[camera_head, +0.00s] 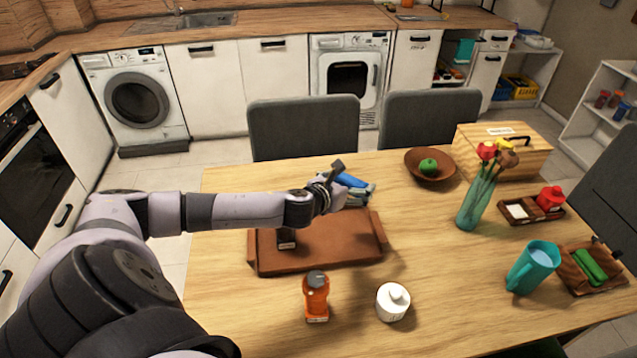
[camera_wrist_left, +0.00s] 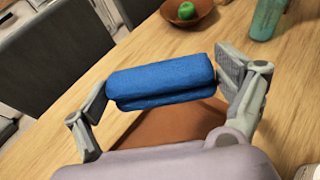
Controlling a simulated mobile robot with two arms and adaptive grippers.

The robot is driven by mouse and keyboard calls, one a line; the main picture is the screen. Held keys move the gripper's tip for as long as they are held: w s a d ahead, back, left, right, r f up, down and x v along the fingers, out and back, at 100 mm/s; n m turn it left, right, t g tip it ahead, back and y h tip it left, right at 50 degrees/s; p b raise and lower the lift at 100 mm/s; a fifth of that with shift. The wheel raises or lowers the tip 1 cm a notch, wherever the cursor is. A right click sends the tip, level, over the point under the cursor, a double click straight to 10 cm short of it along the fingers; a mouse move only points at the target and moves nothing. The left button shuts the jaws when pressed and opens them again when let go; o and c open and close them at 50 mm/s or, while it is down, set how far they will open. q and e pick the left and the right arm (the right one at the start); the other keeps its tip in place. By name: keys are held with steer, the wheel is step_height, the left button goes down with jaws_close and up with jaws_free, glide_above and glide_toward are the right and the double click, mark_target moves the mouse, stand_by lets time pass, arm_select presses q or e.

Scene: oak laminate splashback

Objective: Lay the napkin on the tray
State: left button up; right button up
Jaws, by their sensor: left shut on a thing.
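The napkin is a folded blue cloth (camera_head: 350,181). My left gripper (camera_head: 345,187) is shut on it, near the back edge of the tray. In the left wrist view the blue napkin (camera_wrist_left: 160,82) spans between the two fingers of the gripper (camera_wrist_left: 165,88). The tray (camera_head: 335,245) is brown with raised side ends and lies on the table below my left forearm. Part of it shows under the napkin in the left wrist view (camera_wrist_left: 165,132). A small dark object (camera_head: 287,239) stands on the tray's left part, partly hidden by my arm. My right gripper is out of view.
An orange bottle (camera_head: 316,298) and a white jar (camera_head: 393,301) stand in front of the tray. To the right are a bowl (camera_head: 415,172) with a green apple, a flower vase (camera_head: 472,208), a teal pitcher (camera_head: 533,268) and a wooden box (camera_head: 520,160). Chairs line the back edge.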

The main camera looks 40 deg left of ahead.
arm_select(q)
steer(key=b, duration=0.2)
glide_above(344, 237)
step_height(344, 237, down, 13)
steer(key=shift+f, duration=0.1)
steer(key=shift+w+f+b, duration=0.1)
steer(key=shift+f+b, duration=0.7)
steer(key=shift+f, duration=1.75)
steer(key=shift+f, duration=0.15)
steer(key=o, duration=0.6)
steer(key=shift+c, duration=0.2)
steer(key=shift+o, duration=1)
